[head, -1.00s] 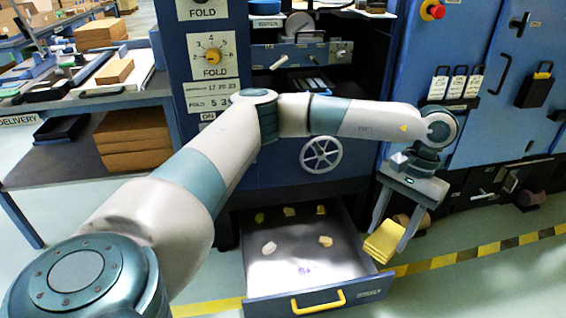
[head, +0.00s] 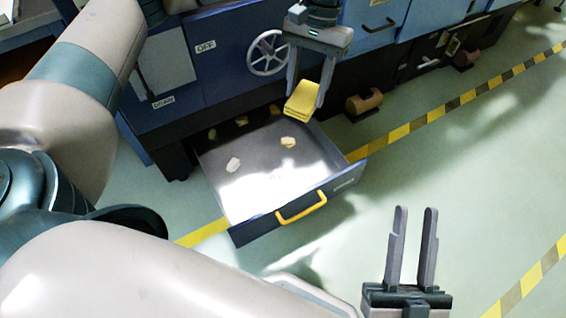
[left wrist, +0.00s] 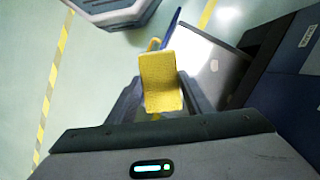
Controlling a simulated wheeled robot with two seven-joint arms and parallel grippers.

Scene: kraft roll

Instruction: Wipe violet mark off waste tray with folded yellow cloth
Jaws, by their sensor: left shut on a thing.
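The waste tray (head: 258,150) is a pulled-out drawer with a yellow handle; it also shows in the left wrist view (left wrist: 200,45). Bright glare covers much of its floor, and I cannot make out the violet mark in the head view. A small faint spot (left wrist: 214,66) on the tray floor in the left wrist view may be it. My left gripper (head: 306,97) is shut on the folded yellow cloth (head: 301,103), held above the tray's right side. The cloth fills the gap between the fingers in the left wrist view (left wrist: 160,80). My right gripper (head: 415,212) is open and empty over the floor.
Several pale scraps (head: 233,165) lie in the tray. The blue machine with a handwheel (head: 268,53) stands behind it. A brown roll (head: 364,103) lies on the floor at right, near yellow-black tape (head: 400,132). The floor at right is mostly clear.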

